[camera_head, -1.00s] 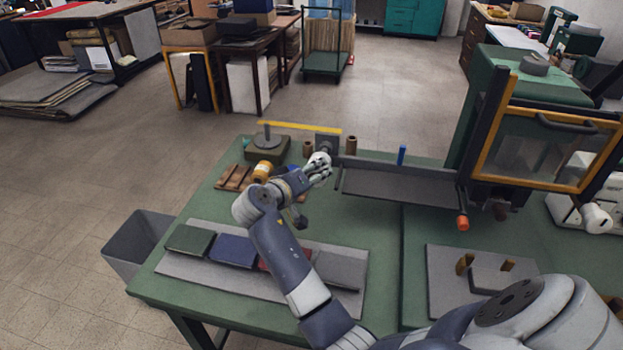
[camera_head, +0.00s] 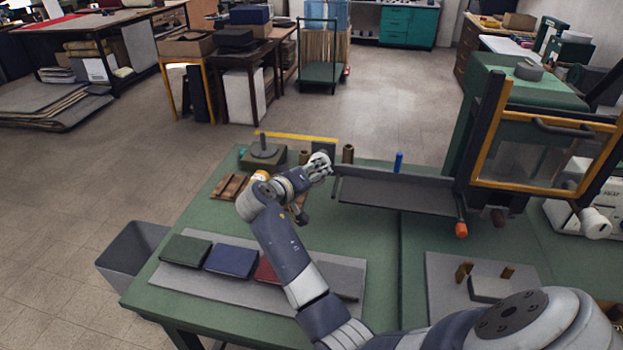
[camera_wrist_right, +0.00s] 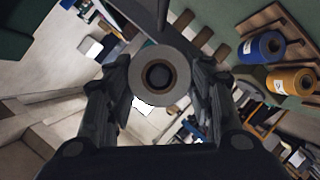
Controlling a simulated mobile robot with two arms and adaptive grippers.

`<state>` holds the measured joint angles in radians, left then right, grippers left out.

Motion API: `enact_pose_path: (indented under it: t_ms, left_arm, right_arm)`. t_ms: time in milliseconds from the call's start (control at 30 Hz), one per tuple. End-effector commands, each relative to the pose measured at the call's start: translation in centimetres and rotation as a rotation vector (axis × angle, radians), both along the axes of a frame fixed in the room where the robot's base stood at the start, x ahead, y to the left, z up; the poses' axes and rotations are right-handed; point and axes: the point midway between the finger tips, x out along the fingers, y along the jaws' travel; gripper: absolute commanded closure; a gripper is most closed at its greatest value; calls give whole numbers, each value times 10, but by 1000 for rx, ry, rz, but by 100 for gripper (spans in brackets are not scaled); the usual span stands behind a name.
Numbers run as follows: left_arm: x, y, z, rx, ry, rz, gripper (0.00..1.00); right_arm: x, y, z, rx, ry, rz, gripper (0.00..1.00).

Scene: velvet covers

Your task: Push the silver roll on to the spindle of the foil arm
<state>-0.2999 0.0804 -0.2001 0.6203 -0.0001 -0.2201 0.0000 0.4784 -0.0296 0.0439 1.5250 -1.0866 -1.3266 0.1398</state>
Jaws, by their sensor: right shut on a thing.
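My right gripper (camera_head: 320,165) is at the far edge of the green table, close to a small dark block (camera_head: 324,148). In the right wrist view its two fingers (camera_wrist_right: 158,90) are shut on the silver roll (camera_wrist_right: 139,89), one on each side. The roll is seen end-on, as a pale ring around a tan core with a dark centre. In the head view I cannot tell the roll apart from the gripper. A dark bar (camera_wrist_right: 162,14) shows just beyond the roll in the wrist view; I cannot tell whether it is the spindle, or whether they touch. My left gripper is not in view.
A blue roll (camera_wrist_right: 262,47) and a gold roll (camera_wrist_right: 290,82) are beside the gripper. A grey tray (camera_head: 395,188) juts from the green machine (camera_head: 520,85) to the right. Brown pegs (camera_head: 348,153) and a post on a base (camera_head: 264,147) stand nearby. Books (camera_head: 231,259) lie in front.

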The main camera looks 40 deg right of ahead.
Motion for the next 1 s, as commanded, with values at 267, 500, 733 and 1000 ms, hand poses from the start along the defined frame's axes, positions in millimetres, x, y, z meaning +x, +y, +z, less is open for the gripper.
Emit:
enact_pose_path:
  t_ms: [267, 500, 733, 1000]
  left_arm:
    - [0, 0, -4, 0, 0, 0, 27]
    - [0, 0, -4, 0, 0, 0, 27]
    - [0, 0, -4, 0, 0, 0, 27]
    - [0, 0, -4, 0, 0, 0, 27]
  right_arm:
    - [7, -8, -1, -1, -1, 0, 83]
    - [8, -9, 0, 0, -1, 0, 83]
    - [7, -9, 0, -1, -1, 0, 83]
    - [7, -9, -1, 0, 0, 0, 28]
